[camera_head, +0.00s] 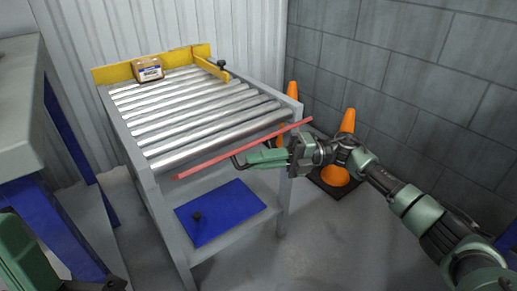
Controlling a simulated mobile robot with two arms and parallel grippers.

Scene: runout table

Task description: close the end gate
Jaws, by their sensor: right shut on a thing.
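The end gate (225,154) shows as a thin red bar across the near end of the roller table (152,185), seen nearly edge-on. It slants up to the right. A dark loop handle (237,161) sticks out from its near side. My right gripper (247,158), with green fingers, reaches in from the right and is shut on the handle. The fingers hide part of the handle. My left gripper is not in view; a green part of my left arm appears at the bottom left.
A small cardboard box (148,70) sits at the far end, against the yellow guard (115,74). A yellow bar with a black knob (217,66) is at the far right. Orange cones (347,122) stand by the wall. A blue panel (228,208) lies below the rollers.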

